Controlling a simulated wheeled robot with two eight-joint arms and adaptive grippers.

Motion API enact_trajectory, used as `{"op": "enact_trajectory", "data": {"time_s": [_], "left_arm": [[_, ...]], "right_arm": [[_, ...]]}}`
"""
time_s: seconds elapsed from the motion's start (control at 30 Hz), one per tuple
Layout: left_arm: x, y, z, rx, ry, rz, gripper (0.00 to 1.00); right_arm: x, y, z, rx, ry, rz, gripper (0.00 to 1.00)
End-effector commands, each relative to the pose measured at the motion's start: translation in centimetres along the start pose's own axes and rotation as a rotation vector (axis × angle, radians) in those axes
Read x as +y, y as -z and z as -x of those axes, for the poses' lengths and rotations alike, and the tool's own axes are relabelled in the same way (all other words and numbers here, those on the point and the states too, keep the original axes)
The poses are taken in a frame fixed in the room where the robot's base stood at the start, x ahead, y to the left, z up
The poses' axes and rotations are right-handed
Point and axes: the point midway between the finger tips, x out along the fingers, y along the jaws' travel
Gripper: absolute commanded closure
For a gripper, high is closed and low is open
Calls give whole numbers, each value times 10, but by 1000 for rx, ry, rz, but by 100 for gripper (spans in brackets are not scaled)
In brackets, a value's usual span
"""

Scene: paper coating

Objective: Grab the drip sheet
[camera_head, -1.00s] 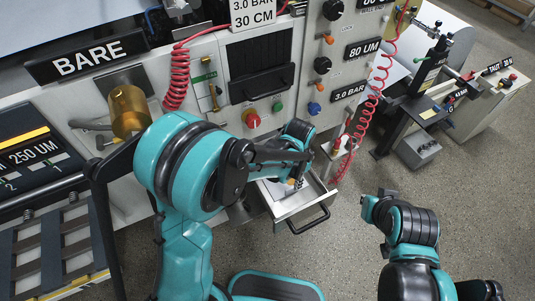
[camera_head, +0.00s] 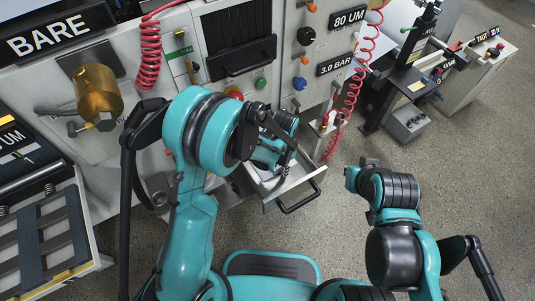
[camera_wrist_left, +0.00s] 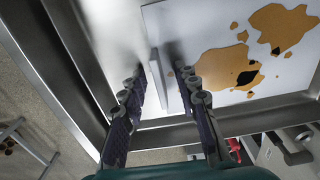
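The drip sheet (camera_wrist_left: 225,40) is a white sheet with orange-brown blotches and dark patches, lying in a metal drawer (camera_wrist_left: 262,111) in the left wrist view. A thin white upright tab (camera_wrist_left: 158,82) stands at its near-left edge. My left gripper (camera_wrist_left: 167,95) is open, with one finger on each side of the tab, and a gap shows beside it. In the head view my left gripper (camera_head: 278,171) reaches down into the pulled-out drawer (camera_head: 305,187), where my arm hides most of the sheet.
The drawer's black handle (camera_head: 302,198) sticks out at the front. The machine panel behind has knobs, a red coiled hose (camera_head: 348,112) and an amber cylinder (camera_head: 99,94). Another bench unit (camera_head: 410,122) stands at the back right.

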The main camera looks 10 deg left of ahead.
Motion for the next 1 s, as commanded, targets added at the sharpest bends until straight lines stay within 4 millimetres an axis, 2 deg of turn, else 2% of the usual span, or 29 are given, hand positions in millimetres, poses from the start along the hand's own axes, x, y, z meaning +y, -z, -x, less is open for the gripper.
{"op": "enact_trajectory", "data": {"time_s": [0.07, 0.17, 0.2, 0.67, 0.83, 0.97, 1.0], "left_arm": [[0, 0, 1, 0, 0, 0, 69], [0, 0, 1, 0, 0, 0, 95], [0, 0, 1, 0, 0, 0, 100], [0, 0, 5, 0, 0, 0, 100], [0, 0, 23, 0, 0, 0, 100], [0, 0, 48, 0, 0, 0, 100], [10, 3, 52, 0, -1, -5, 100]], "right_arm": [[0, 1, 1, 0, 0, 0, 100], [0, 1, 1, 0, 0, 0, 100], [0, 1, 1, 0, 0, 0, 100], [0, 2, 2, 0, 0, 0, 100], [0, 8, 11, 0, 0, 0, 100], [0, 16, 22, 0, 0, 0, 100], [0, 17, 23, 0, 0, 0, 100]]}}
